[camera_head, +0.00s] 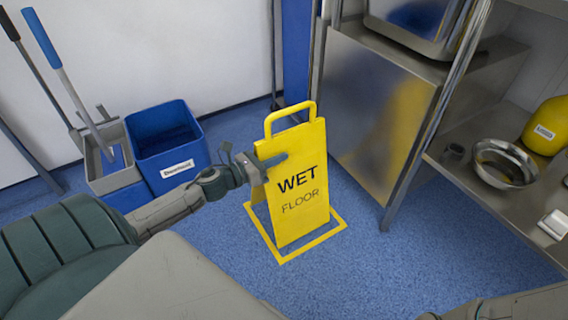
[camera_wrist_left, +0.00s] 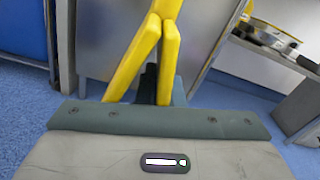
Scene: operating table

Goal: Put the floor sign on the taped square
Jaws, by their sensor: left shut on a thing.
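The yellow floor sign (camera_head: 300,203) reads "WET FLOOR" and stands upright in the head view. Its base is inside or over the yellow taped square (camera_head: 331,232) on the blue floor; I cannot tell whether it touches the floor. My left gripper (camera_head: 262,168) comes in from the left and is shut on the sign's left edge, in its upper part. In the left wrist view the sign's two panels (camera_wrist_left: 169,62) show edge-on, joined at the top, with the dark fingers (camera_wrist_left: 155,85) at them. The square's far side is partly hidden by the sign. My right gripper is not in view.
A blue bin (camera_head: 172,150) and a grey mop bucket (camera_head: 112,172) with mop handles stand at the left. A metal cabinet (camera_head: 365,115) is behind the sign. A steel shelf (camera_head: 480,185) holds a bowl (camera_head: 503,165) at the right.

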